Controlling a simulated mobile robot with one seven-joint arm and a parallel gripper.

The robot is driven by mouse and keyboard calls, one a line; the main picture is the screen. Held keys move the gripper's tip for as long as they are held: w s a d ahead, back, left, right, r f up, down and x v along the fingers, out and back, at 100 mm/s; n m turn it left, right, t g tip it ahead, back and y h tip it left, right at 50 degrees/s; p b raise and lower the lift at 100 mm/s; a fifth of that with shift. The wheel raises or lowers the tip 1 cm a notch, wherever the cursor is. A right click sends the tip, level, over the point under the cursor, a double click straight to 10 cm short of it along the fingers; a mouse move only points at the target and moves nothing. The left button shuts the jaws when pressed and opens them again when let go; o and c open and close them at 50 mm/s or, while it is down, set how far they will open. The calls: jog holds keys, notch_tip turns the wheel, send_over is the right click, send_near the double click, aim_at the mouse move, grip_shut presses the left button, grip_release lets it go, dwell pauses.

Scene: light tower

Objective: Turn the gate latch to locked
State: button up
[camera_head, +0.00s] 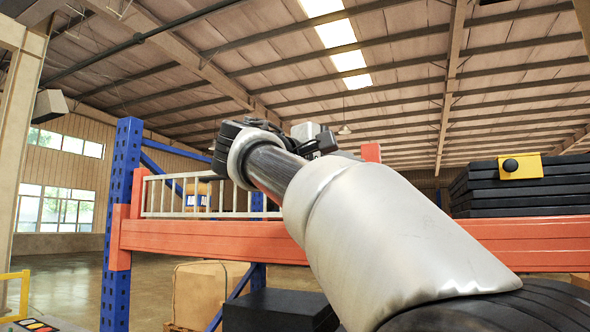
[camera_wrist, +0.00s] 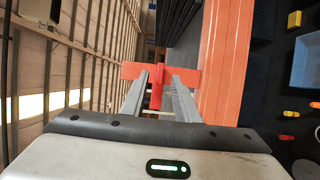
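A white-railed gate (camera_head: 215,196) stands above the orange beam in the head view. A red upright (camera_head: 371,152) shows beside my arm. In the wrist view, a red T-shaped piece (camera_wrist: 156,91), which looks like the latch and its mount, lies straight ahead, with pale gate bars just behind it. My gripper (camera_wrist: 160,77) is open, its two grey fingers on either side of the red stem. I cannot tell whether either finger touches it. In the head view my arm hides the fingers and the latch.
The orange rack beam (camera_head: 220,238) runs across, and is close on the right in the wrist view (camera_wrist: 226,65). A blue rack post (camera_head: 122,220) stands left.

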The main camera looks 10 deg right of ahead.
jog(key=v, duration=1.3)
jog(key=shift+s+a, duration=0.25)
jog(key=s+d+f+g+y, duration=0.15)
jog(key=d+f+y, duration=0.25)
jog(key=f, duration=0.8)
jog(key=s+d+f+g+y, duration=0.1)
jog(key=s+d+f+y, duration=0.15)
jog(key=f, duration=0.85)
jog(key=s+a+f+m+y, duration=0.1)
jog(key=s+f, duration=0.3)
jog(key=f, duration=0.4)
jog(key=s+a+f+m+g+y, duration=0.1)
jog(key=s+f+m+y, duration=0.2)
jog(key=f, duration=0.5)
jog(key=s+a+f+m+y+p, duration=0.1)
jog(key=s+f+y, duration=0.3)
jog(key=f, duration=0.4)
jog(key=shift+s+f+m+g, duration=0.2)
jog(key=shift+s+m+g, duration=0.15)
jog(key=shift+s+m, duration=0.5)
jog(key=shift+y, duration=0.25)
